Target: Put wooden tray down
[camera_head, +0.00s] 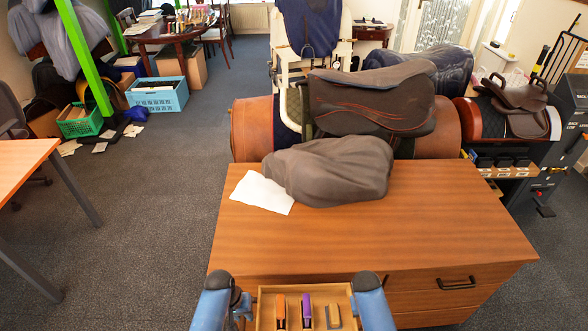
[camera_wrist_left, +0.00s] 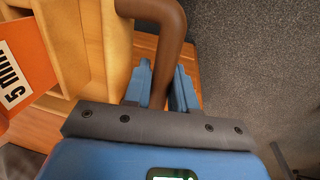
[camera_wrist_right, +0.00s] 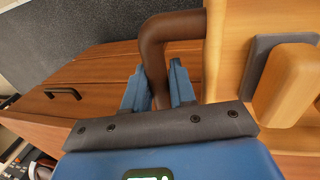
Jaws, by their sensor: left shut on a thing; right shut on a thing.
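The wooden tray (camera_head: 262,312) shows at the bottom middle of the head view, at the front of the wooden cabinet (camera_head: 400,232). It carries an orange item (camera_head: 280,311), a purple item (camera_head: 306,311) and a grey-and-wood block (camera_head: 333,316). My left gripper (camera_wrist_left: 162,75) is shut around the tray's brown left handle (camera_wrist_left: 163,28). My right gripper (camera_wrist_right: 160,75) is shut around its brown right handle (camera_wrist_right: 172,27). The tray's near side is cut off in the head view. I cannot tell whether its underside touches anything.
A brown-grey covered bundle (camera_head: 335,172) and a white sheet (camera_head: 262,193) lie on the far part of the cabinet top. A saddle (camera_head: 370,98) stands behind them. The cabinet top's front and right are clear. An orange-topped table (camera_head: 22,160) stands at the left.

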